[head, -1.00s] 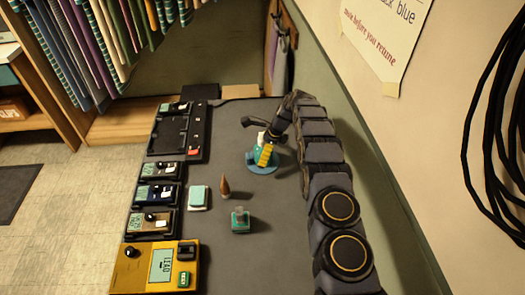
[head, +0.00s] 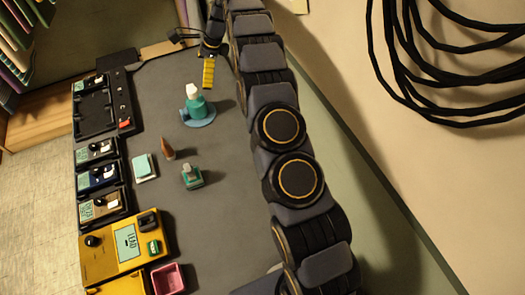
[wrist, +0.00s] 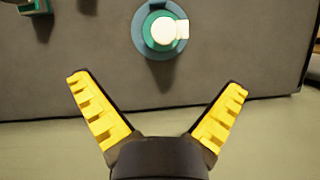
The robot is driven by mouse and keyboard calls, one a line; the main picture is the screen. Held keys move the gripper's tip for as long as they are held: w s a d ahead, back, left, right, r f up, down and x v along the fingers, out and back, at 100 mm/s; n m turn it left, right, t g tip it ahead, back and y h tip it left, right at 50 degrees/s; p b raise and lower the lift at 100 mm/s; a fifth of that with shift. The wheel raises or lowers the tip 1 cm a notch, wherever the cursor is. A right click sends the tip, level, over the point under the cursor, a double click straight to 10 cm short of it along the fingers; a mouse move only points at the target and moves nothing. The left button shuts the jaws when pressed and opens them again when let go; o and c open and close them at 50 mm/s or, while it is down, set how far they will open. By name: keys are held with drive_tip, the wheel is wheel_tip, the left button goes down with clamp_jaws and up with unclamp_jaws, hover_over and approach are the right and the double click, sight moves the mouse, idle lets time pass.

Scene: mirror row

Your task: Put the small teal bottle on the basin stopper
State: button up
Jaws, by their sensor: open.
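The small teal bottle (head: 196,107) with its white cap stands upright on the round blue disc (head: 205,122), which appears to be the basin stopper. In the wrist view the bottle (wrist: 151,34) sits within the disc (wrist: 160,55), with the disc's rim showing around it. My gripper (head: 208,74) is beyond the bottle, near the table's far end, and touches nothing. In the wrist view its yellow fingers (wrist: 157,86) are spread wide with nothing between them.
A brown cone (head: 167,149), a green block-like item (head: 191,177) and a pale teal pad (head: 144,167) stand nearer on the grey table (head: 225,220). Black trays (head: 92,108) line the left edge. A yellow device (head: 105,257) and a pink tray (head: 168,279) are at the near left.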

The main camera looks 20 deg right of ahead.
drive_tip(key=s+a+r+n+g+h, duration=0.1)
drive_tip(key=s+a+r+n, duration=0.1)
drive_tip(key=s+r+n, duration=0.55)
drive_tip(key=s+a+r+n+g+h, duration=0.1)
drive_tip(key=s+a+r+n, duration=0.15)
drive_tip(key=s+r, duration=0.85)
drive_tip(key=s+d+f+n+h, duration=0.1)
drive_tip(key=s+n, duration=0.4)
drive_tip(key=s, duration=0.9)
drive_tip(key=s+d+f+n+h, duration=0.1)
drive_tip(key=s+d+n, duration=0.2)
drive_tip(key=s, duration=1)
drive_tip(key=shift+s+d+f+n+g+h, duration=0.3)
drive_tip(key=shift+s+f+n, duration=0.1)
drive_tip(key=shift+n, duration=0.6)
